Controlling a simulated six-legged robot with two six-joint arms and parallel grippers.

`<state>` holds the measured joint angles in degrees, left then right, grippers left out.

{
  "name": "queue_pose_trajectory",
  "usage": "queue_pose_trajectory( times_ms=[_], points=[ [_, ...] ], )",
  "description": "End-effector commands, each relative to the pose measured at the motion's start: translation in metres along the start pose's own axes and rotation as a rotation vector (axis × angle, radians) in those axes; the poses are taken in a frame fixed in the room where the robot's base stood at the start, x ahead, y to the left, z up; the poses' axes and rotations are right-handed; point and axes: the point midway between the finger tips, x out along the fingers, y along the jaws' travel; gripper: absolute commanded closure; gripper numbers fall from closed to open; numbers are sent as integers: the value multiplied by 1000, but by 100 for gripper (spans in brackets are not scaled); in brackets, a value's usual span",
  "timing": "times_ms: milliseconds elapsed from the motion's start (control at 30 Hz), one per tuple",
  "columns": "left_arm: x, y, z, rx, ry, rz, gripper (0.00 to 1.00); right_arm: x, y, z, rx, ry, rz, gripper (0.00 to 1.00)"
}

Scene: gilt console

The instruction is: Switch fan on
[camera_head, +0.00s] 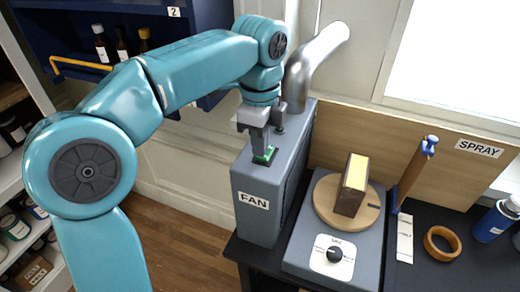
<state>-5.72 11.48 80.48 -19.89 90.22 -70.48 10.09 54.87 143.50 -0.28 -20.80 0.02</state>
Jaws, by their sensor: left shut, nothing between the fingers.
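The fan (258,218) is a tall grey box labelled FAN at the left end of the black bench, with a silver duct pipe (310,62) rising behind it. A green switch (266,155) sits on its top face. My left gripper (264,149) points down at the switch, shut and empty, its fingertips at or just above the green part. I cannot tell whether they touch, and the fingers partly hide the switch. A small dark knob (280,129) stands behind it on the same top. My right gripper is not in view.
Right of the fan, a grey turntable unit (300,256) with a dial carries a wooden disc and an upright block (353,185). A blue-ended wooden tool (414,172), a wooden ring (441,243) and a blue bottle (496,220) are further right. Shelves stand left.

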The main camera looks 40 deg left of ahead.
Motion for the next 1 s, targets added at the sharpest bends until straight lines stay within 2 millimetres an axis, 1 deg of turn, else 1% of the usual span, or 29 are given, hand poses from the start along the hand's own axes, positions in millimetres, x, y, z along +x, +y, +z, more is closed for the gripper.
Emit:
queue_pose_trajectory(
  times_ms=[100, 200, 533, 633, 700, 733, 767, 1000],
  points=[
    [11, 0, 0, -1, -1, 1, 100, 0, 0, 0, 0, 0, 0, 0],
    [15, 0, 0, -2, 0, 1, 100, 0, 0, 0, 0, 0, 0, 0],
    [16, 0, 0, -1, 0, -1, 100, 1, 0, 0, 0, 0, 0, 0],
    [23, 1, 0, 0, 0, -27, 100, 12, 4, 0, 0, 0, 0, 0],
    [29, 2, 0, 1, 0, -66, 100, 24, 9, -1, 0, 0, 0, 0],
    [22, 2, 0, 0, -1, -61, 100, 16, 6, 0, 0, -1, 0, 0],
    [21, 1, 0, -1, -1, -59, 100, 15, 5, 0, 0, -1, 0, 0],
    [19, 1, 0, -1, -1, -56, 100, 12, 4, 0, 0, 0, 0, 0]
  ],
)
